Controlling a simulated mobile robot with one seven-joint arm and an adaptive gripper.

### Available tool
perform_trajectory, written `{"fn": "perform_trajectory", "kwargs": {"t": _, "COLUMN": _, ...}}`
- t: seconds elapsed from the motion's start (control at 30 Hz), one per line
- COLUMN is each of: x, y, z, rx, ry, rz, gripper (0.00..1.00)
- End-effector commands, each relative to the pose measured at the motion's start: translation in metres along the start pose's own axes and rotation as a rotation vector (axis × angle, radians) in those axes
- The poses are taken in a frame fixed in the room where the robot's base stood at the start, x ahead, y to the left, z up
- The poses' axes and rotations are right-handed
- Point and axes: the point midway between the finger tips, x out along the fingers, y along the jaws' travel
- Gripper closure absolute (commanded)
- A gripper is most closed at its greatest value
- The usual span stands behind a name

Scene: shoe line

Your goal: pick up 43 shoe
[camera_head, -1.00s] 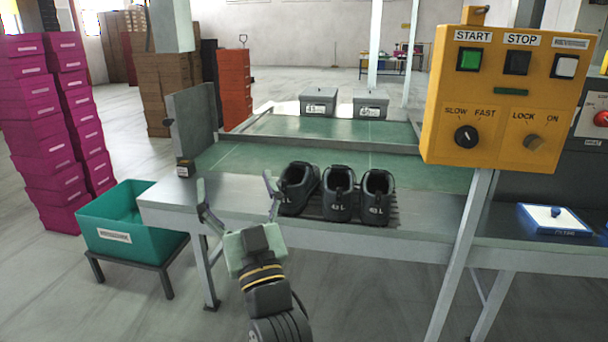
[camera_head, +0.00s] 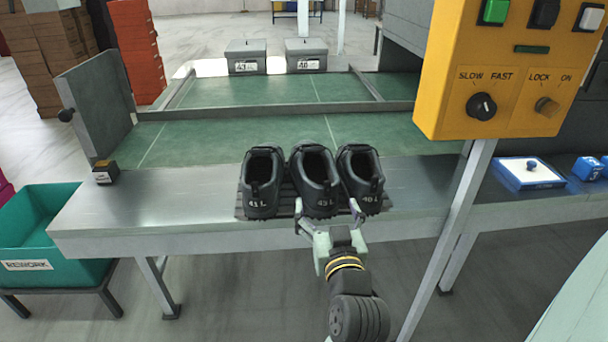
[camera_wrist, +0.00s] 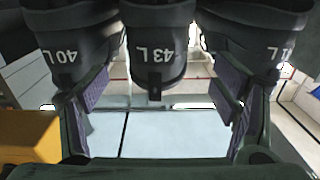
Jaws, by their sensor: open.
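Three black shoes stand side by side on a dark slatted rack (camera_head: 285,206) at the bench's front edge, heels toward me. The middle one is the 43 L shoe (camera_head: 316,184), with the 41 L shoe (camera_head: 261,184) at its left and the 40 L shoe (camera_head: 360,180) at its right. My gripper (camera_head: 328,210) is open at the heel of the 43 shoe. In the wrist view, the 43 shoe (camera_wrist: 157,50) hangs inverted at the top centre, between the open finger pads (camera_wrist: 160,103); its heel tab points into the gap. I cannot tell whether the fingers touch any shoe.
Behind the shoes is a green conveyor (camera_head: 230,137) with grey boxes marked 43 (camera_head: 246,56) and 40 (camera_head: 305,55). A yellow control panel (camera_head: 500,75) stands close on the right. A teal bin (camera_head: 40,235) is at the left. The bench left of the shoes is mostly clear.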

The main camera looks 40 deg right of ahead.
Motion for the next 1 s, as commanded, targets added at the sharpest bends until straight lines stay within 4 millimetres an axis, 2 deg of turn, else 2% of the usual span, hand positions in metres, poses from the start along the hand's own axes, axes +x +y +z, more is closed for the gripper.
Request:
{"fn": "perform_trajectory", "kwargs": {"t": 0.03, "x": 0.007, "y": -0.001, "z": 0.004, "rx": 0.000, "ry": 0.004, "rz": -0.003, "gripper": 0.19}}
{"fn": "perform_trajectory", "kwargs": {"t": 0.2, "x": 0.030, "y": -0.001, "z": -0.002, "rx": 0.002, "ry": 0.000, "rz": -0.003, "gripper": 0.19}}
{"fn": "perform_trajectory", "kwargs": {"t": 0.47, "x": 0.051, "y": -0.001, "z": 0.000, "rx": 0.002, "ry": -0.001, "rz": -0.003, "gripper": 0.19}}
{"fn": "perform_trajectory", "kwargs": {"t": 0.7, "x": 0.085, "y": 0.000, "z": 0.002, "rx": 0.001, "ry": 0.001, "rz": -0.002, "gripper": 0.19}}
{"fn": "perform_trajectory", "kwargs": {"t": 0.83, "x": 0.093, "y": 0.000, "z": 0.003, "rx": 0.000, "ry": 0.001, "rz": -0.001, "gripper": 0.19}}
{"fn": "perform_trajectory", "kwargs": {"t": 1.0, "x": 0.093, "y": 0.000, "z": 0.004, "rx": 0.000, "ry": 0.001, "rz": -0.001, "gripper": 0.19}}
